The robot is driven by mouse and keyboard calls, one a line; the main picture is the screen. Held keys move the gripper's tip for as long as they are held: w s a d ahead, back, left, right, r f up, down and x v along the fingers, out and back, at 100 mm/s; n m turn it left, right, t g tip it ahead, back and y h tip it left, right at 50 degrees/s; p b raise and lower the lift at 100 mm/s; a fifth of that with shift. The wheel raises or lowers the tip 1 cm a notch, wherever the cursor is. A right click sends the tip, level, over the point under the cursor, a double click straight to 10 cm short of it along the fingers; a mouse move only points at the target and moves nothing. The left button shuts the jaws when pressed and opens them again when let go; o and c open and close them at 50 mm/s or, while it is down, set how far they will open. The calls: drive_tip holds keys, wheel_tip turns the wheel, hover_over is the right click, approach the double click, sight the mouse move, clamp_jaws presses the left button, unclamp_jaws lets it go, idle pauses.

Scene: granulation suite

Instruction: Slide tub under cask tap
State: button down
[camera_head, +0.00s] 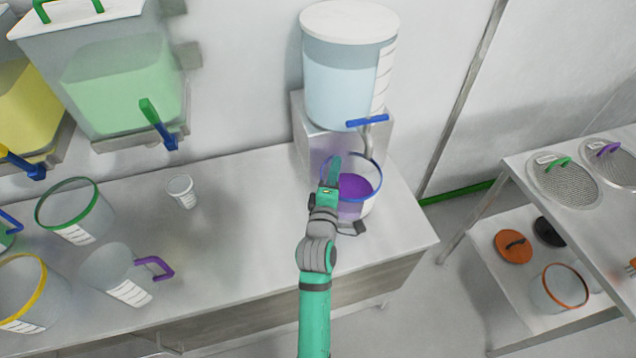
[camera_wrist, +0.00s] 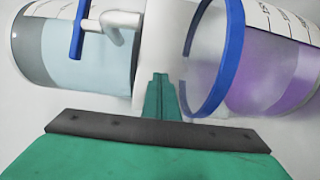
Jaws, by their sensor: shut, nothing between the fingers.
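The cask (camera_head: 345,85) is a clear cylinder of pale blue liquid with a white lid, on a metal stand against the wall. Its tap (camera_head: 367,125) has a blue handle and a grey spout, and shows in the wrist view (camera_wrist: 95,22). The tub (camera_head: 362,205) is clear with a blue rim and purple contents. It stands upright on the counter in front of the stand, near the spout; exact alignment is unclear. My gripper (camera_head: 334,165) is shut and empty at the tub's left side. In the wrist view its fingers (camera_wrist: 160,85) are beside the blue rim (camera_wrist: 215,60); contact is unclear.
Tubs with green (camera_head: 68,208) and yellow (camera_head: 22,290) rims, a purple-handled jug (camera_head: 125,275) and a small cup (camera_head: 181,191) stand left on the counter. Green (camera_head: 125,90) and yellow tanks hang above. The counter's right end (camera_head: 425,235) is clear. A rack (camera_head: 590,200) stands right.

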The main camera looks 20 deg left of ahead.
drive_tip(key=a, duration=0.2)
drive_tip(key=w+a, duration=0.1)
drive_tip(key=a, duration=0.3)
drive_tip(key=shift+w+a, duration=0.25)
drive_tip(key=shift+a, duration=0.05)
drive_tip(key=f, duration=1)
drive_tip(key=shift+d, duration=0.2)
drive_tip(key=shift+s+d, duration=0.1)
drive_tip(key=shift+d, duration=0.4)
drive_tip(key=shift+s, duration=0.1)
